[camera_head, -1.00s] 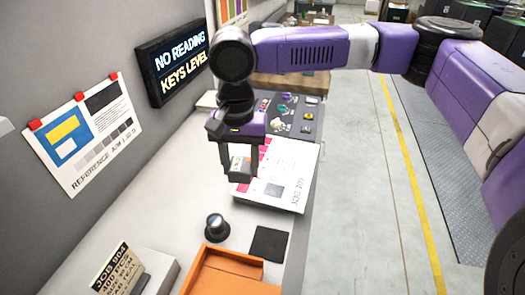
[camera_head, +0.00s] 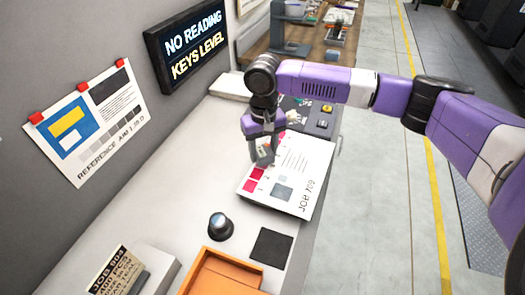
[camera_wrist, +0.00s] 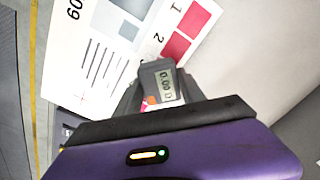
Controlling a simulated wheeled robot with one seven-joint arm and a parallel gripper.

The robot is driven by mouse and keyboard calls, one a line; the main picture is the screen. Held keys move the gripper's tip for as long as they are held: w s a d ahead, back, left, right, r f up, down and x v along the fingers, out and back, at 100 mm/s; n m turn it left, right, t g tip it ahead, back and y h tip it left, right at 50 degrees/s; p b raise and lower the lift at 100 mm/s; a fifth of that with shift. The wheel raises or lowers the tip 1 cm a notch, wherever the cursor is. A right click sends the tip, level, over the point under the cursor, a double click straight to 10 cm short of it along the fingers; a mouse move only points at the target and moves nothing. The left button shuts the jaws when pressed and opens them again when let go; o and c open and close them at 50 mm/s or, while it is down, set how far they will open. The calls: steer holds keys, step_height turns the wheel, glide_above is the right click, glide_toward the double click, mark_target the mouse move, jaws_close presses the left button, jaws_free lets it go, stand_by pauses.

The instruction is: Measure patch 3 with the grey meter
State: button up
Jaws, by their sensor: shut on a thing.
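My gripper (camera_head: 262,154) is shut on the grey meter (camera_head: 265,158), over the left edge of the printed sheet marked JOB 709 (camera_head: 310,165). In the wrist view the meter (camera_wrist: 148,73) sits between the fingers, with a lit display that seems to read 0.00 and an orange button. Red patches numbered 1 (camera_wrist: 195,18) and 2 (camera_wrist: 176,47) show just beyond it. Patch 3 cannot be made out; the meter and gripper cover that part of the row. I cannot tell whether the meter touches the sheet.
A dark sign (camera_head: 190,45) reads NO READING, KEYS LEVEL. A reference sheet (camera_head: 85,125) hangs on the wall. A black knob-like object (camera_head: 221,227), a dark square pad (camera_head: 271,248), an orange tray (camera_head: 215,262) and a job card (camera_head: 115,270) stand nearer.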

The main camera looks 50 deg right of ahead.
steer(key=shift+f+b, duration=0.35)
steer(key=shift+f, duration=0.3)
steer(key=shift+a+r+p, duration=0.1)
steer(key=shift+r+p, duration=0.05)
steer(key=shift+p, duration=0.35)
steer(key=shift+f, duration=0.4)
stand_by(0.4)
steer(key=shift+r, duration=0.1)
stand_by(0.5)
steer(key=shift+r+p, duration=1.45)
steer(key=shift+r, duration=0.05)
steer(key=shift+f, duration=0.65)
steer(key=shift+f+b, duration=0.3)
steer(key=shift+f, duration=0.05)
